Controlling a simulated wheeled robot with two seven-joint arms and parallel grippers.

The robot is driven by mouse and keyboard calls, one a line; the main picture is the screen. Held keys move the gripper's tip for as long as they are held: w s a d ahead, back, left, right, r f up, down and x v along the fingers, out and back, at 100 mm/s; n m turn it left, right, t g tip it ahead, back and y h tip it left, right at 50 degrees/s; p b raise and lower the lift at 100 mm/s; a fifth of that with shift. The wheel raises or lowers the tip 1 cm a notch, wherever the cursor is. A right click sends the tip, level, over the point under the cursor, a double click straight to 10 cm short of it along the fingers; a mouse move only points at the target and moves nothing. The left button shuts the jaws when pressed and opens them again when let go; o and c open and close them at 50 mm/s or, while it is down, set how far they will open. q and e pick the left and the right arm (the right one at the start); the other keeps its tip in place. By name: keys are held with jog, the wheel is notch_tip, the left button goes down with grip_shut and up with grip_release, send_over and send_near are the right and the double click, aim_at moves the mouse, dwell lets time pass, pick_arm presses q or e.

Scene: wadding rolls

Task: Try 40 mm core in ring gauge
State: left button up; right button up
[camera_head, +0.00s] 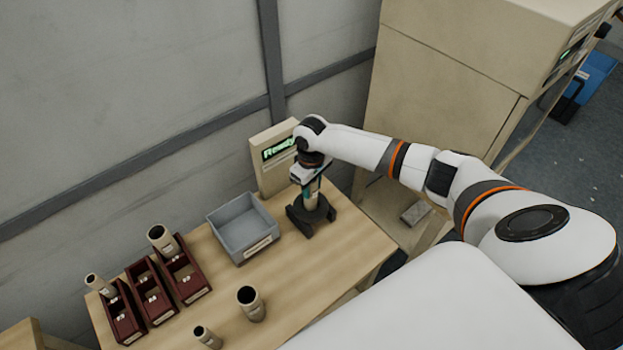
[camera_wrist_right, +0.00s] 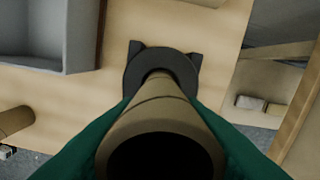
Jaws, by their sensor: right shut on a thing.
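My right gripper (camera_head: 311,185) points down over the right part of the table and is shut on a tan cardboard core (camera_wrist_right: 160,112). In the right wrist view its green fingers flank the core, and I look down the core's dark open end. The dark ring gauge (camera_head: 323,213) stands on the table directly below; it also shows in the wrist view (camera_wrist_right: 134,72). The ring surrounds the core's lower end as seen from above. I cannot tell how deep the core sits in it. My left gripper is not in view.
A grey bin (camera_head: 216,233) stands left of the gauge. A display unit reading "Ready" (camera_head: 279,148) stands behind. Three dark red bins (camera_head: 190,285) are further left, with cores in two. Two loose cores (camera_head: 250,304) stand at the front. The table's right end (camera_head: 365,250) is clear.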

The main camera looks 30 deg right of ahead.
jog(key=shift+f, duration=1)
dwell(0.9)
dwell(1.9)
jog(key=shift+r+p, duration=1.55)
jog(key=shift+r, duration=3.5)
